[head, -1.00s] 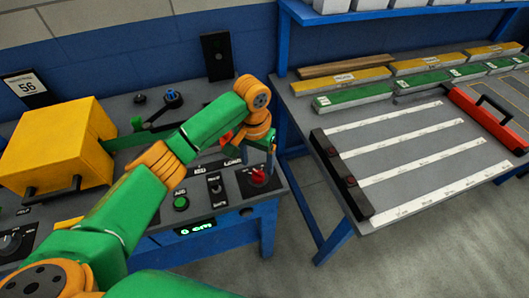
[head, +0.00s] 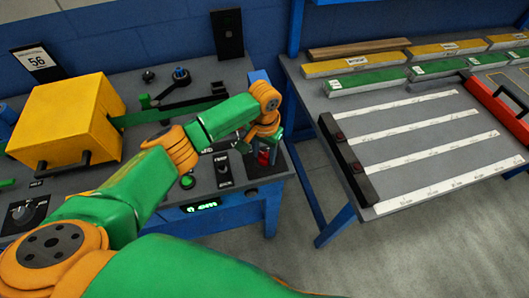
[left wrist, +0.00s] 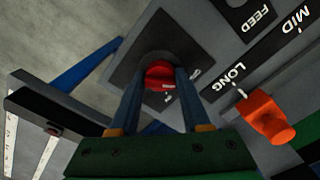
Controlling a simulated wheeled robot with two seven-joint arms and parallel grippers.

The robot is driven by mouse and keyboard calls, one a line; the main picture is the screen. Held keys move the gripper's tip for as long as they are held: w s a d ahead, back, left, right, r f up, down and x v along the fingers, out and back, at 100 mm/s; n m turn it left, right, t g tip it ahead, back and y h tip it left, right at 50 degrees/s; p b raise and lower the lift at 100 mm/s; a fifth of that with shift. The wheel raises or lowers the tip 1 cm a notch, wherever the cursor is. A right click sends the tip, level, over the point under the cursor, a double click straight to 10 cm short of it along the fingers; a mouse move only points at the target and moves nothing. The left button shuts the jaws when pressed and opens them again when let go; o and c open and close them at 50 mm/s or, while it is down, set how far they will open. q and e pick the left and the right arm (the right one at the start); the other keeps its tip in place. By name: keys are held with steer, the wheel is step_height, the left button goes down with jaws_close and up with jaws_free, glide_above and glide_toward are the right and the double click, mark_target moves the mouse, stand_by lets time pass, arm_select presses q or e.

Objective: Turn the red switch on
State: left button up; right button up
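The red switch (head: 263,158) is a knob on a dark square plate at the right front corner of the left bench's panel. My left gripper (head: 264,152) points down at it and partly hides it in the head view. In the left wrist view the red switch (left wrist: 160,76) sits between the two blue fingers of my left gripper (left wrist: 161,82), with no clear gap on either side. The fingers look shut on it. The knob's exact setting is hard to read. My right gripper is in neither view.
An orange-red knob (left wrist: 268,118) stands close beside the gripper, near the LONG label. A green button (head: 187,182), a black switch plate (head: 222,170) and a lit display (head: 203,205) are nearby. A yellow box (head: 68,120) stands left. A gap separates the right table (head: 420,150).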

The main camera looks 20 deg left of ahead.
arm_select(q)
jaws_close()
steer(key=shift+r+m, duration=0.1)
steer(key=shift+m, duration=0.2)
steer(key=shift+m+p, duration=0.85)
steer(key=shift+m, duration=0.15)
steer(key=m+p, duration=0.1)
steer(key=m, duration=0.1)
steer(key=shift+m, duration=0.4)
steer(key=m, duration=0.4)
steer(key=shift+p, duration=0.35)
steer(key=shift+m, duration=2.4)
